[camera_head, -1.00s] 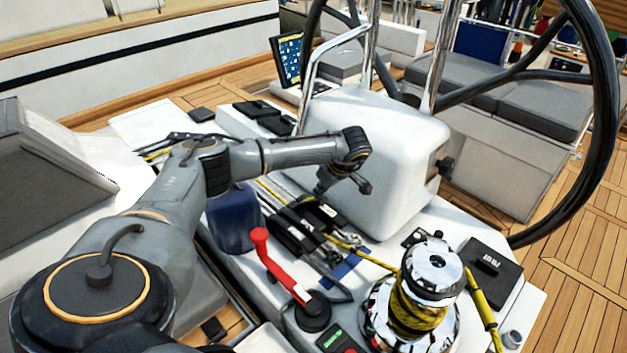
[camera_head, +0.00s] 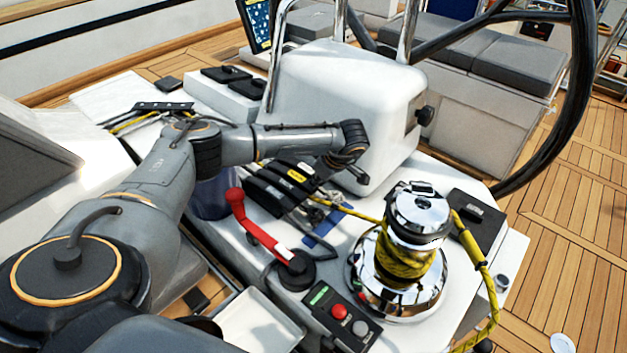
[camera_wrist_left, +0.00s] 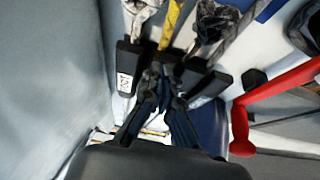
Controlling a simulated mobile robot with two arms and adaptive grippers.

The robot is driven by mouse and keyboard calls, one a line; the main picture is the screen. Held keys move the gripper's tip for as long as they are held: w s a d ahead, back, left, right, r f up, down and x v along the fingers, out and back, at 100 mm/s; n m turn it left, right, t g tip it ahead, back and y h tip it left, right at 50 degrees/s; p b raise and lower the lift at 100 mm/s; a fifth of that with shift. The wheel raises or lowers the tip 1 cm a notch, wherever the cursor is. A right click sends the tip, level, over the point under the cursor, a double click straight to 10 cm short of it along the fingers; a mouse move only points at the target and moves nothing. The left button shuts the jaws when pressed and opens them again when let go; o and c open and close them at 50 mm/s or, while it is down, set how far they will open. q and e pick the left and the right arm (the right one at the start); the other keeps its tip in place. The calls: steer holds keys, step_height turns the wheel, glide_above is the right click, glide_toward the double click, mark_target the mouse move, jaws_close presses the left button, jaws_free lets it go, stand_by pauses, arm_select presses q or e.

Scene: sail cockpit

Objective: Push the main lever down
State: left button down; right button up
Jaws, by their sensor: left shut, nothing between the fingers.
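A row of black clutch levers (camera_head: 266,196) lies on the white console, with small white and yellow labels. The labels are too small to read, so I cannot tell which is the main lever. My left gripper (camera_head: 322,168) is beside the far end of the row, partly hidden by its own wrist. In the left wrist view, my left gripper (camera_wrist_left: 161,78) is shut and empty. It points at the row, between a labelled black lever (camera_wrist_left: 127,72) and another black lever (camera_wrist_left: 207,86). It covers part of the row; contact cannot be told. My right gripper is not seen.
A red-handled lever (camera_head: 258,228) stands nearer than the row and shows in the left wrist view. A chrome winch (camera_head: 412,245) with yellow rope stands to the right, a button panel (camera_head: 342,318) in front. The white pedestal (camera_head: 345,100) rises behind the gripper.

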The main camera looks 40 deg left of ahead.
arm_select(q)
steer(key=shift+s+d+f, duration=0.2)
steer(key=shift+f, duration=0.2)
steer(key=shift+s+d+f, duration=0.15)
steer(key=shift+f, duration=0.2)
steer(key=shift+d, duration=0.1)
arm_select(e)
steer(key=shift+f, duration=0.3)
arm_select(q)
step_height(320, 180, up, 5)
steer(key=w+p, duration=0.1)
steer(key=p, duration=0.3)
steer(key=s+d+r+b, duration=0.1)
steer(key=d+r+b, duration=0.1)
steer(key=d, duration=0.7)
steer(key=shift+d+b, duration=0.35)
steer(key=shift+b, duration=0.35)
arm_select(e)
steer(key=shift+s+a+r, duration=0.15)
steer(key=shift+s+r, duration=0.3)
arm_select(q)
steer(key=shift+s+r, duration=0.1)
